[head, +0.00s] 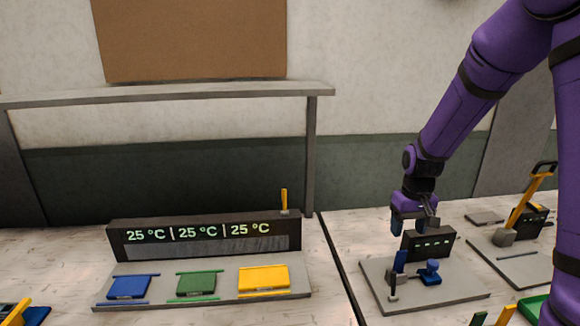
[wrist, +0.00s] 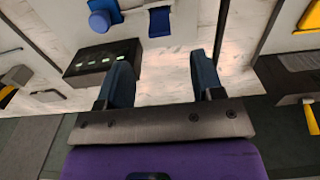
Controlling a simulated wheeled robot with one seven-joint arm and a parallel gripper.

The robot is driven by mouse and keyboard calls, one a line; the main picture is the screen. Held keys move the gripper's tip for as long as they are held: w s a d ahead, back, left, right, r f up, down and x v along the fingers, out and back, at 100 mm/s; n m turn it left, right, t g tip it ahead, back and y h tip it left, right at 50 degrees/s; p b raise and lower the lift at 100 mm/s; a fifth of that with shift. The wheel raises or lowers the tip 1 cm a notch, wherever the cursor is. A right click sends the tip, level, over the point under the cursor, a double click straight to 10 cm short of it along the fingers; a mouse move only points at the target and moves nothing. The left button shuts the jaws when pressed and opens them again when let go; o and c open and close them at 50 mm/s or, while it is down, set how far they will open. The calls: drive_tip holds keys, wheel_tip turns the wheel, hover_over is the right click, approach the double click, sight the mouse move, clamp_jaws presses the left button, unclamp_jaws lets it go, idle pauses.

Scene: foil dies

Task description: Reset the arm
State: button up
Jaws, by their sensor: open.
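My purple arm comes in from the upper right of the head view. My gripper (head: 414,226) is over the station on the right, beside a small black display box (head: 430,243) with several lit marks. In the wrist view my gripper (wrist: 163,78) shows two dark blue fingers spread apart with nothing between them. The display box (wrist: 103,62) lies just left of the fingers there. A blue knob-like part (head: 431,273) and an upright blue piece (head: 400,262) stand on the grey base plate (head: 450,294) below the gripper.
A heater unit (head: 205,238) reading 25 °C three times stands left, with blue (head: 128,288), green (head: 196,285) and yellow (head: 264,279) dies before it. A yellow-handled lever press (head: 525,205) stands right. A shelf (head: 170,95) runs behind the heater.

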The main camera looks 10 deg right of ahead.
drive_tip(key=s+a+r+t, duration=0.1)
drive_tip(key=s+a+r, duration=0.1)
drive_tip(key=s+r, duration=0.4)
drive_tip(key=s+a+r+t, duration=0.1)
drive_tip(key=s+a+r, duration=0.15)
drive_tip(key=r, duration=0.65)
drive_tip(key=s+a+r+t, duration=0.1)
drive_tip(key=s+r, duration=0.2)
drive_tip(key=s, duration=0.5)
drive_tip(key=s+a+r+t, duration=0.1)
drive_tip(key=s+r, duration=0.3)
drive_tip(key=s, duration=0.4)
drive_tip(key=shift+s+a+t, duration=0.2)
drive_tip(key=shift+s+t, duration=0.2)
drive_tip(key=shift+t, duration=0.2)
drive_tip(key=shift+r, duration=0.1)
drive_tip(key=shift+c, duration=0.4)
